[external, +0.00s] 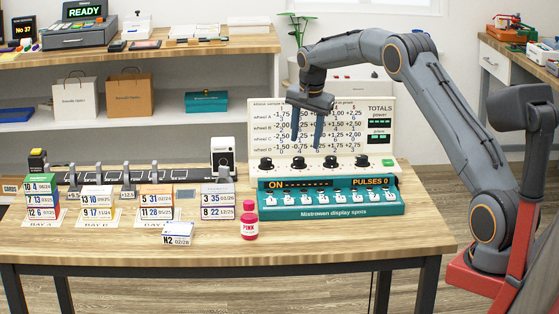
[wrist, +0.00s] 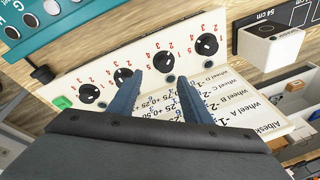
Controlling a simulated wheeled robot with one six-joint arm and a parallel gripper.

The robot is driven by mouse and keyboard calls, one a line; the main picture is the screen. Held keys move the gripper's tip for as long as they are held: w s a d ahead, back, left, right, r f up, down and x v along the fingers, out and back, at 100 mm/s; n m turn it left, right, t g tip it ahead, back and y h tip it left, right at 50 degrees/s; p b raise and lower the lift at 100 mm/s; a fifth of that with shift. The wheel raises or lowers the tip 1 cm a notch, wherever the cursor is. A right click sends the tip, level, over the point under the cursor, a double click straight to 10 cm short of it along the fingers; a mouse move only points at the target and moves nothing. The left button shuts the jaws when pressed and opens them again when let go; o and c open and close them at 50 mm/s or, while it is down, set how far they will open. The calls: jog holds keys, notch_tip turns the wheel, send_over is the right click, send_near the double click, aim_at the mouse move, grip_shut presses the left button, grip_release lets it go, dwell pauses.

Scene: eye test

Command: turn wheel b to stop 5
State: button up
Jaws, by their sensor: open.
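A cream panel (external: 345,162) holds a row of black round knobs in front of an upright chart whose rows name wheels A to D. The second knob from the left (external: 298,163), presumably wheel b, also shows in the wrist view (wrist: 163,62). No letter beside it is readable. Red stop numbers surround the knobs in the wrist view; I cannot tell which one its white mark points at. My gripper (external: 307,142) is open and empty, fingers pointing down above the knobs.
Neighbouring knobs stand close by at left (external: 266,164) and right (external: 330,162). A teal display box (external: 330,205) reads "ON" and "PULSES 0". A pink bottle (external: 250,221) and calendar-like blocks (external: 157,201) stand left on the table. The table's front right is clear.

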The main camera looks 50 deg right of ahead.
aim_at(299, 158)
jog(key=f+n, duration=0.2)
jog(key=w+f+n+h+p, duration=0.1)
jog(key=f+n, duration=0.1)
jog(key=w+f+n+p, duration=0.1)
jog(key=f+n, duration=0.1)
jog(key=shift+w+a+f+t+h, duration=0.1)
jog(key=shift+a+f+t+h, duration=0.05)
jog(key=shift+t+h, duration=0.15)
dwell(0.3)
jog(key=c, duration=1.1)
jog(key=shift+o, duration=0.2)
